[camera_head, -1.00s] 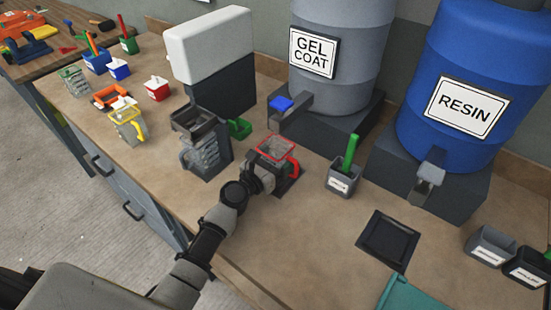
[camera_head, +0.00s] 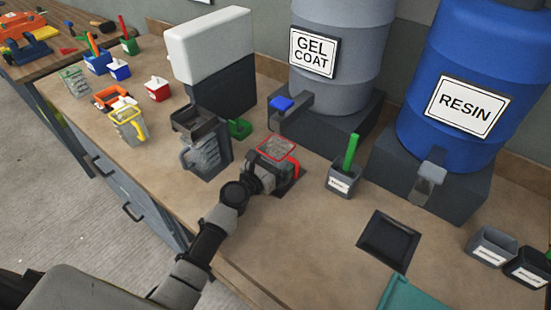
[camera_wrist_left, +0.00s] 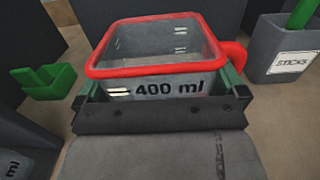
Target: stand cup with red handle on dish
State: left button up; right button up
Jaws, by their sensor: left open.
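The clear cup with a red rim and red handle (camera_head: 291,167) stands upright at the middle of the bench, with a dark flat piece at its base. In the left wrist view the cup (camera_wrist_left: 165,88) shows a "400 ml" mark, with its handle to the right. My left gripper (camera_head: 267,168) is open around the cup's body; its green-lined fingers (camera_wrist_left: 160,92) lie on either side. I cannot tell whether they touch it. A square dark dish (camera_head: 388,241) lies empty, to the right of the cup and nearer the front. My right gripper is not in view.
A grey stick holder (camera_head: 342,181) with a green stick stands right of the cup. Behind are the gel coat drum (camera_head: 340,70) and blue resin drum (camera_head: 465,60). A dark dispenser with a grey cup (camera_head: 203,152) stands left. Bare bench lies between cup and dish.

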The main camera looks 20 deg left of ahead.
pick_arm(q)
jog(key=shift+s+a+f, duration=0.1)
jog(key=shift+s+f, duration=0.6)
jog(key=shift+f, duration=0.05)
jog(key=v, duration=0.5)
jog(key=r+v, duration=0.1)
jog(key=v, duration=0.2)
jog(key=shift+a, duration=0.15)
jog(key=shift+s+a+r, duration=0.2)
jog(key=shift+s+a, duration=0.05)
jog(key=shift+s, duration=0.4)
